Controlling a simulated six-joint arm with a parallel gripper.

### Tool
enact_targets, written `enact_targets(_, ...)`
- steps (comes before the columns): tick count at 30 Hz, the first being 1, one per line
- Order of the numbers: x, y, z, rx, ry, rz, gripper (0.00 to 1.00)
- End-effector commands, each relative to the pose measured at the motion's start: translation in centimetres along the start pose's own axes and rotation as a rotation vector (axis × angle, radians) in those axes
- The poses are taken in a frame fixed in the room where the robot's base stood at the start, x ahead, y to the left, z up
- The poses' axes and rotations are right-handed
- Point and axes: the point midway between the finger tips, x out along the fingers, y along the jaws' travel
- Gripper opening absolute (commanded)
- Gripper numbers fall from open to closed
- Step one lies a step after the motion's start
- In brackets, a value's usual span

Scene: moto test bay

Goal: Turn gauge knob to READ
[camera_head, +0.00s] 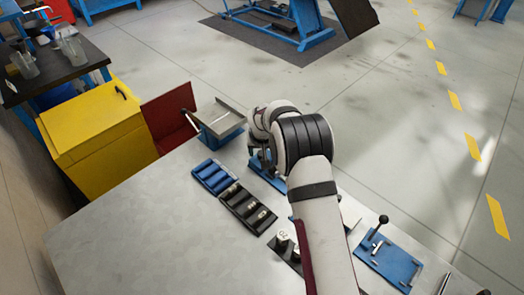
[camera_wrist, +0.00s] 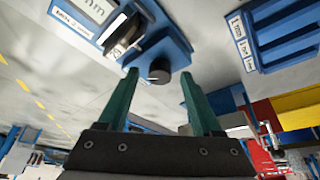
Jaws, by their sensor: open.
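A round black knob (camera_wrist: 159,70) sits on a blue block (camera_wrist: 166,44) in the wrist view. A dark and silver round part (camera_wrist: 122,35), perhaps the gauge, stands beside it with a white label; the READ mark cannot be made out. My gripper (camera_wrist: 158,76) is open, its two green fingers on either side of the knob in the picture. Nothing is held, and I cannot tell how far the tips are from the knob. In the head view my arm hides the gripper and knob; part of a blue base (camera_head: 266,174) shows beside it.
A blue tray (camera_head: 214,177) and a black tray (camera_head: 248,207) with small parts lie left of my arm. A blue fixture with a black-balled lever (camera_head: 390,262) stands to the right. A yellow cabinet (camera_head: 95,130) is at left. The bench top (camera_head: 150,235) is clear at front left.

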Motion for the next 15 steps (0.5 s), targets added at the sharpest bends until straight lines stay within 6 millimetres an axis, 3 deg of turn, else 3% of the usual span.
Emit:
enact_targets(8,0.17,0.01,-0.01,0.000,0.000,0.000,0.67)
enact_targets(15,0.15,0.00,0.00,0.000,0.000,0.000,0.23)
